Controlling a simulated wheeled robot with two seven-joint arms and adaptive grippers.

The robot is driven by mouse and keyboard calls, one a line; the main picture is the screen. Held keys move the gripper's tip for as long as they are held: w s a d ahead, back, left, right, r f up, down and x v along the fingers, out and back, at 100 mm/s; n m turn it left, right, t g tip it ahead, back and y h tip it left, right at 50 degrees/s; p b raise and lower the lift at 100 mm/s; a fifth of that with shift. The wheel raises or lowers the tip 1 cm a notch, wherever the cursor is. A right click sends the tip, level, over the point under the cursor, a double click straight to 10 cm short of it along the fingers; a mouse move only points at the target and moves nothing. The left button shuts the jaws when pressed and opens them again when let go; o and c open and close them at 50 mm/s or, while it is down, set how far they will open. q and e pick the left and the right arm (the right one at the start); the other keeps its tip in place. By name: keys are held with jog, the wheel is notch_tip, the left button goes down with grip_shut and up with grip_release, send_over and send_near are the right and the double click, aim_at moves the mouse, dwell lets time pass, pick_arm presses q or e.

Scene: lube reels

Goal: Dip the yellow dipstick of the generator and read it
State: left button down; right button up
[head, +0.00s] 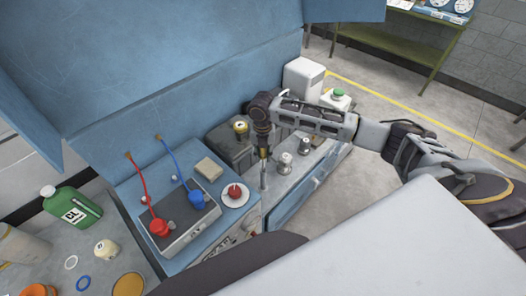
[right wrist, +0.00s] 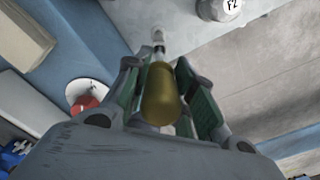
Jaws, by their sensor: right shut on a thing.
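My right gripper (head: 263,153) reaches in from the right over the blue generator (head: 310,190) and points down. Its fingers are shut on the yellow dipstick handle, which shows between them in the right wrist view (right wrist: 160,97). Below the fingers in the head view a thin grey upright piece (head: 263,180) runs down to the pale deck. A short grey part also shows beyond the handle in the right wrist view. I cannot tell how far the dipstick sits in its tube. My left gripper is not in view.
A dark block with a yellow-topped cap (head: 240,127) stands left of the gripper, and two grey capped parts (head: 285,161) stand right. A white dish with a red thing (head: 235,193), a folded cloth (head: 209,168) and a battery (head: 185,232) are nearby. The raised blue hood is behind.

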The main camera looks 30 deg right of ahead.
jog(key=shift+f, duration=0.3)
jog(key=shift+f+b, duration=0.7)
jog(key=shift+f, duration=1.75)
jog(key=shift+f+b, duration=0.35)
jog(key=shift+f, duration=1.4)
jog(key=shift+s, duration=0.1)
